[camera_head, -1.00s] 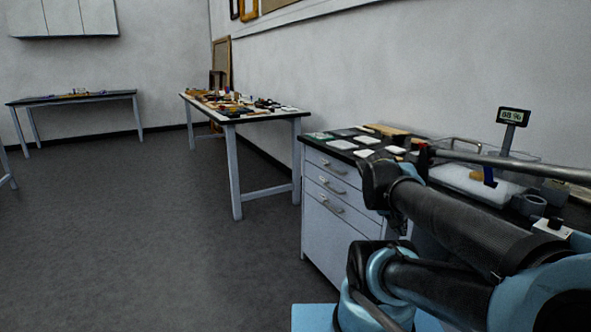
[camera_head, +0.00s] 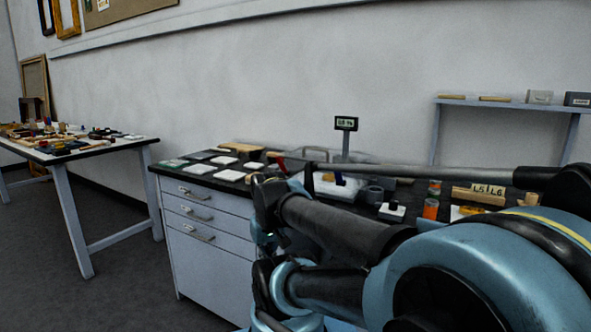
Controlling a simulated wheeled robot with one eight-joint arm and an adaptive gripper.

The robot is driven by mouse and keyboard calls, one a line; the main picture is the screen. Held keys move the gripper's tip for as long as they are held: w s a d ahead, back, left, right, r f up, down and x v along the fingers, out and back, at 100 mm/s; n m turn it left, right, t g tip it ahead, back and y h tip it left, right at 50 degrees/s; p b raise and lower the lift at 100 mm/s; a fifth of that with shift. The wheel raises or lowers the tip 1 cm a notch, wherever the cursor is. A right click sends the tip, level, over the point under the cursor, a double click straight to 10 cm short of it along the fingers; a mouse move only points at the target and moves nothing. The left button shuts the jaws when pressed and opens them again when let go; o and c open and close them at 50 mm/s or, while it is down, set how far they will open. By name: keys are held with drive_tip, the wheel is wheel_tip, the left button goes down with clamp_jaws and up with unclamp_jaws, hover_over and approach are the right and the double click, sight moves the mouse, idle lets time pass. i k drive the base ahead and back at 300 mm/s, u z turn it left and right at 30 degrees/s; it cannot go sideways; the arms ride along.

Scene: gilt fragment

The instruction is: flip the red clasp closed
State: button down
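A small red piece (camera_head: 281,163), probably the red clasp, stands up at the left end of a clear, pale-bottomed box (camera_head: 325,188) on the dark counter. It looks tilted rather than flat, but it is too small to read its exact position. A blue piece (camera_head: 339,179) shows at the box's front. My folded arm crosses in front and hides part of the box and counter. I cannot make out any gripper fingers.
The dark counter (camera_head: 203,178) has drawers below and white pads on it. A display on a post (camera_head: 346,124) stands behind the box. Orange jars (camera_head: 431,208) are to the right. A cluttered table (camera_head: 100,148) stands at left, with open floor between.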

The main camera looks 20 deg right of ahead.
sight(279, 160)
drive_tip(key=u, duration=0.25)
drive_tip(key=k, duration=1.5)
drive_tip(key=z, duration=0.7)
drive_tip(key=i, duration=1)
drive_tip(key=u, duration=0.05)
